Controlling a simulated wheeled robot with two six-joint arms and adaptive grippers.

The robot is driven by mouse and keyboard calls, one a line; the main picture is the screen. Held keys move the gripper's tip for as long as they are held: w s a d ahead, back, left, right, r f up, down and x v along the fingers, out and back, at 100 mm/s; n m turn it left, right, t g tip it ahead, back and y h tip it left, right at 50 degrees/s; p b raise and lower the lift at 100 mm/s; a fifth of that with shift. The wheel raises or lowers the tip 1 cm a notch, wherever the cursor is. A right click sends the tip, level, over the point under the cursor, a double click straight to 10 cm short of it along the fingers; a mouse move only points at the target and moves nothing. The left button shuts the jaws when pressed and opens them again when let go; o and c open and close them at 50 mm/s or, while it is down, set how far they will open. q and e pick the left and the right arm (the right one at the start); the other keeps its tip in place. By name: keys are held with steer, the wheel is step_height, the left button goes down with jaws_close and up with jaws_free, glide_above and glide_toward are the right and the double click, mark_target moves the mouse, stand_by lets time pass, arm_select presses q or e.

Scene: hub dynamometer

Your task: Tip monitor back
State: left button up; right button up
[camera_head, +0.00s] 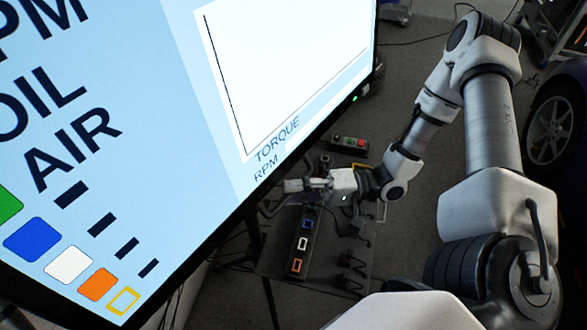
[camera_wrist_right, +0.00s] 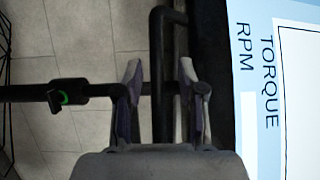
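The monitor (camera_head: 190,100) fills the left of the head view, its lit screen close and angled. In the right wrist view the monitor's screen edge (camera_wrist_right: 280,100) is at the right. A dark tubular handle (camera_wrist_right: 161,60) stands off the monitor's dark frame. My right gripper (camera_head: 300,186) is at the monitor's lower edge. In the right wrist view its two fingers (camera_wrist_right: 160,90) are apart, one on each side of the handle, with gaps visible; I cannot tell if either touches it. My left gripper is not in view.
Below the monitor is a dark table (camera_head: 325,250) with coloured-frame sockets (camera_head: 303,240) and a button box (camera_head: 350,143). A car wheel (camera_head: 550,130) stands at the right.

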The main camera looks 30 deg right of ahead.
steer(key=shift+d, duration=0.1)
steer(key=v, duration=0.7)
steer(key=shift+d, duration=0.15)
steer(key=shift+s+f, duration=0.1)
steer(key=shift+s, duration=0.05)
stand_by(0.5)
